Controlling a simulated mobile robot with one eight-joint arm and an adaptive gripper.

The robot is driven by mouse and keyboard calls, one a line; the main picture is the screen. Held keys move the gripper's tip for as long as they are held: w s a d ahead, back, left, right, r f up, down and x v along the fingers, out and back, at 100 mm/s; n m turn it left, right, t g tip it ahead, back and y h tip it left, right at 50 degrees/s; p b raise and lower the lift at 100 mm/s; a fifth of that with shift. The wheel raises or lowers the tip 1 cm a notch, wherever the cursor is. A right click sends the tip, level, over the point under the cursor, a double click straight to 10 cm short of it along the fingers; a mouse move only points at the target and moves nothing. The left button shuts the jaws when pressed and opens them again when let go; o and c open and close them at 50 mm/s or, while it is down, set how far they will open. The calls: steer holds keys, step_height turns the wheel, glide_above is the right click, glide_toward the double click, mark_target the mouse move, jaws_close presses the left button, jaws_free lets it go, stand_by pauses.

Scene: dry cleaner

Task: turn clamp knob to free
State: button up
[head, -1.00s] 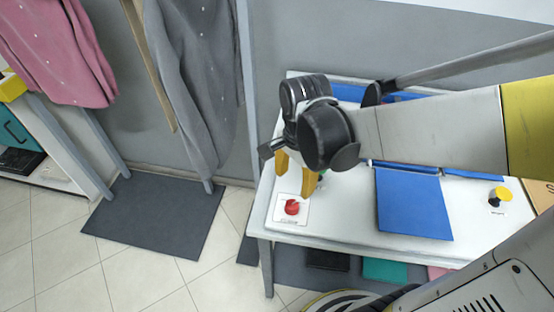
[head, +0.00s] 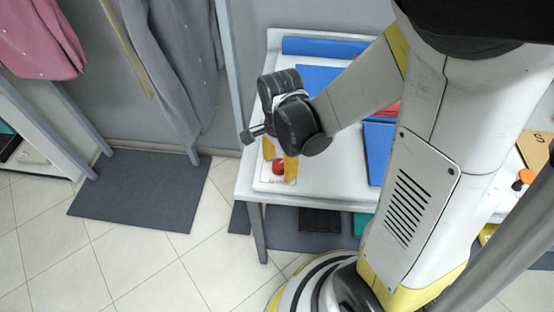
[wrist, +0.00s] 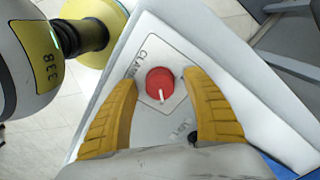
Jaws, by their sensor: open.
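The clamp knob (wrist: 160,84) is red and round with a white pointer line, set on a white plate lettered "CLAMP" (wrist: 150,55). In the wrist view its pointer line runs toward the bottom of the picture. In the head view the knob (head: 278,167) shows at the left front corner of the white table. My gripper (head: 280,160) is open, with its yellow fingers pointing down on either side of the knob. In the wrist view the fingers (wrist: 162,100) stand left and right of it, with a gap on both sides. Other lettering on the plate is partly hidden.
The white table (head: 245,180) holds blue panels (head: 380,150) behind and right of the knob. A dark mat (head: 140,190) lies on the tiled floor to the left. Hanging grey garments (head: 175,65) are at the back left. My own body covers much of the right.

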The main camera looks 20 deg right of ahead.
steer(key=c, duration=1.2)
steer(key=shift+c, duration=0.2)
steer(key=shift+n, duration=0.4)
steer(key=n, duration=0.8)
steer(key=shift+b, duration=0.4)
steer(key=n, duration=0.5)
steer(key=shift+n, duration=2)
